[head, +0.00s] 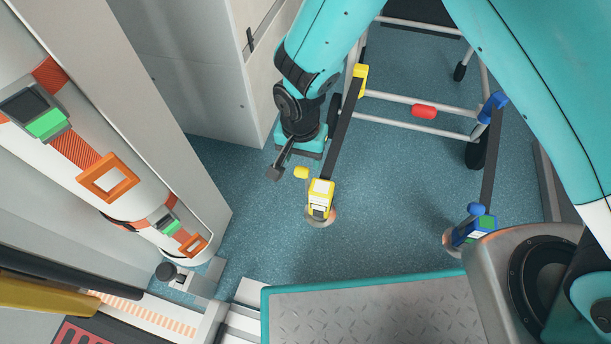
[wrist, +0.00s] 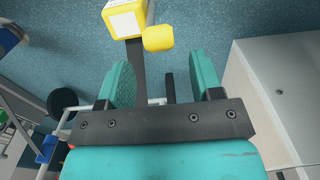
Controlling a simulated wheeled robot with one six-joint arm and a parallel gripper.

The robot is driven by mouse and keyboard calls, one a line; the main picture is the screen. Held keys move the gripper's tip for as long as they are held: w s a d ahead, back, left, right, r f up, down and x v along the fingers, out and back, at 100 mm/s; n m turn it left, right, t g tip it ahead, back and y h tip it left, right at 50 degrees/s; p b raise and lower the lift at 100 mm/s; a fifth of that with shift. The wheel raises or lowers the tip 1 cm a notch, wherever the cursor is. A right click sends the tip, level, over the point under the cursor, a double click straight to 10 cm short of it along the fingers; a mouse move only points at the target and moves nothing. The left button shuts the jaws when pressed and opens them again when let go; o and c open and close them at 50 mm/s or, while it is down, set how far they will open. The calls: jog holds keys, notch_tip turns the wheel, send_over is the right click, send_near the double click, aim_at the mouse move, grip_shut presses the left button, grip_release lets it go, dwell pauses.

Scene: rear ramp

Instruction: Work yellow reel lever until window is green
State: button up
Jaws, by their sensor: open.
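The yellow reel (head: 320,197) sits low near the floor at the lower end of a dark strap. Its window looks white, not green, and is also white on the yellow reel in the wrist view (wrist: 124,22). Its yellow lever (head: 301,172) sticks out to the left; in the wrist view the lever (wrist: 158,38) lies just beyond the fingertips, near the middle. My gripper (head: 300,153) is above and close to the lever, open and empty. In the wrist view its two teal fingers (wrist: 161,64) stand apart, with no lever between them.
The dark strap (head: 342,130) rises beside my gripper to a wheeled frame with a red grip (head: 424,112). A pale cabinet (head: 190,70) is at left. Blue floor (head: 390,225) between the reels is clear.

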aim_at(303, 172)
notch_tip(303, 172, down, 7)
jog(key=b, duration=0.3)
jog(key=shift+r, duration=0.1)
jog(key=shift+c, duration=0.2)
grip_shut()
jog(key=shift+r, duration=0.1)
